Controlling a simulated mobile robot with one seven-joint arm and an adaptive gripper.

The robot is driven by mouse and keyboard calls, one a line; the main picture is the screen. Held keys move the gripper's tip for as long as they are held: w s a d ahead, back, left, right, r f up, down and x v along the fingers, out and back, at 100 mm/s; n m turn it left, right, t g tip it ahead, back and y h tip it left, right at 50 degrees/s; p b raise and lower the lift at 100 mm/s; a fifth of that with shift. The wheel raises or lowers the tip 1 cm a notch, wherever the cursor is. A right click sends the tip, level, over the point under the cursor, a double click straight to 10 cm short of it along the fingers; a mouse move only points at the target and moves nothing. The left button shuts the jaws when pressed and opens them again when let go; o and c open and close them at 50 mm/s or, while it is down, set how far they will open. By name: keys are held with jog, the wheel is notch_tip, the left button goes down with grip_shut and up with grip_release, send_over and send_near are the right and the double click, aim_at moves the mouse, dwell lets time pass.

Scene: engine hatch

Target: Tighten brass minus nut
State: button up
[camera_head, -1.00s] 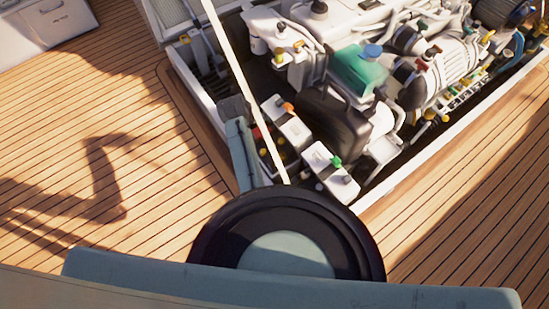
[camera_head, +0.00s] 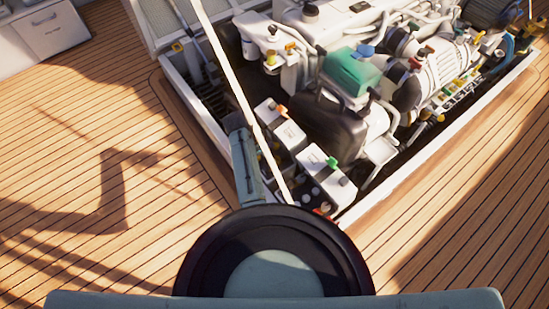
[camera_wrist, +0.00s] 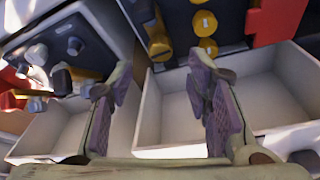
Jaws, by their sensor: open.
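In the wrist view my gripper (camera_wrist: 160,78) is open and empty, its two padded fingers spread apart over white box-like trays. Beyond the fingertips, at the top, are several round brass-coloured pieces: an upper one (camera_wrist: 204,22), one below it (camera_wrist: 208,48) and a darker one to the left (camera_wrist: 159,46). Small light marks show on them, but I cannot tell which is the minus nut. The fingertips look apart from them. In the head view my arm reaches down to the hatch, and neither the gripper nor the nut can be made out there.
A red block (camera_wrist: 275,20) stands right of the brass pieces. A grey panel with knobs (camera_wrist: 72,45) is at upper left. In the head view the engine (camera_head: 350,75) fills the open hatch, with white boxes (camera_head: 325,175) at its near side. Wooden deck (camera_head: 70,150) surrounds it.

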aim_at(276, 159)
jog(key=x, duration=0.6)
jog(key=shift+f, duration=0.1)
